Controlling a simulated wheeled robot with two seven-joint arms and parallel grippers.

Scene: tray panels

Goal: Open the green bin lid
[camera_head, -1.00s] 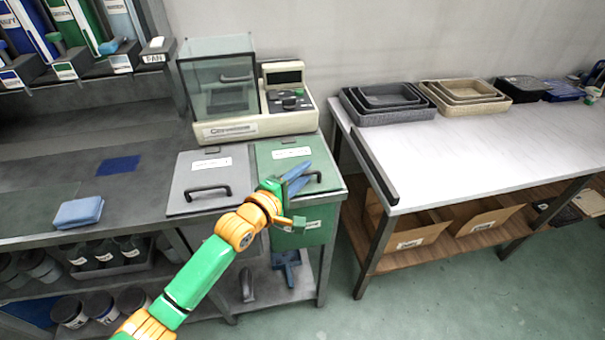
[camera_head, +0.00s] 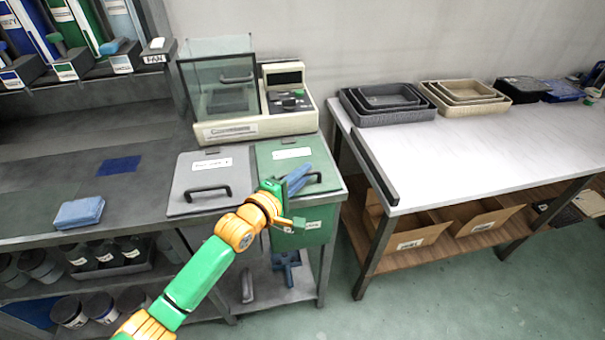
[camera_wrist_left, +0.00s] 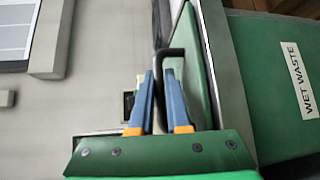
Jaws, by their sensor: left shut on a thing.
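The green bin (camera_head: 305,226) hangs under the bench's right end, and its flat green lid (camera_head: 291,152) lies closed on top. The lid has a dark bar handle near its front edge; the handle also shows in the left wrist view (camera_wrist_left: 177,54). My left gripper (camera_head: 298,178) is at this handle, its blue fingers shut on it from either side. The fingers also show in the left wrist view (camera_wrist_left: 158,92). In that view, the bin's front bears a "WET WASTE" label (camera_wrist_left: 297,80). My right gripper is in neither view.
A grey lid (camera_head: 208,178) with its own handle lies left of the green one. A weighing scale with a glass case (camera_head: 218,92) stands just behind both. A white table (camera_head: 460,150) with baskets stands to the right, across a floor gap.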

